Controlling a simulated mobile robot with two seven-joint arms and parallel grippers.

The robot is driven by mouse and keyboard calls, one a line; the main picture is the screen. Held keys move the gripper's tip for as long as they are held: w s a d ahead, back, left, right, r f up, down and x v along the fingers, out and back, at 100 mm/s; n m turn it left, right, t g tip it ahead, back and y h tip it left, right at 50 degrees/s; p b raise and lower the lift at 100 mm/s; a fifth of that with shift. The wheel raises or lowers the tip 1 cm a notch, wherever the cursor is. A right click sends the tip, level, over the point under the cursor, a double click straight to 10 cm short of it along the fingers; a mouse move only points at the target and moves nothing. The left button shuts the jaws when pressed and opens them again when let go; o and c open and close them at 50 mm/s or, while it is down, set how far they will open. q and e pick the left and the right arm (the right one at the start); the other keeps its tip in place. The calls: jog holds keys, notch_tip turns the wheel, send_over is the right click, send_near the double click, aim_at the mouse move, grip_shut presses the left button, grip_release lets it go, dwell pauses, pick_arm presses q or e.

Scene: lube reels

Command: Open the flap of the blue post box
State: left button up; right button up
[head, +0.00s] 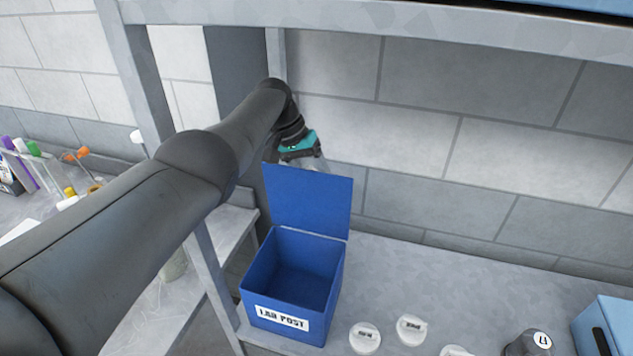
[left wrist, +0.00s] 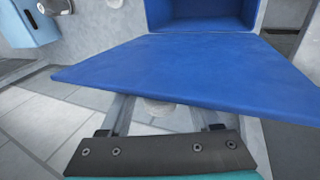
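The blue post box (head: 297,275) with a "LAB POST" label stands on the grey shelf in the head view. Its flap (head: 309,200) stands up at the back edge, and the box is open with an empty-looking inside. My left gripper (head: 316,163) is behind the flap's upper edge, its fingertips partly hidden. In the left wrist view the flap (left wrist: 185,70) spans the picture in front of the open box (left wrist: 201,12). My right gripper is not in view.
White round lids (head: 365,338) and a dark-sided container (head: 528,343) stand right of the box. A light blue box (head: 606,328) is at the far right. A grey post and brick wall are close behind my left arm. The shelf behind the lids is clear.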

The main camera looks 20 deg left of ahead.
aim_at(308, 167)
pick_arm(q)
jog(key=shift+v, duration=3.8)
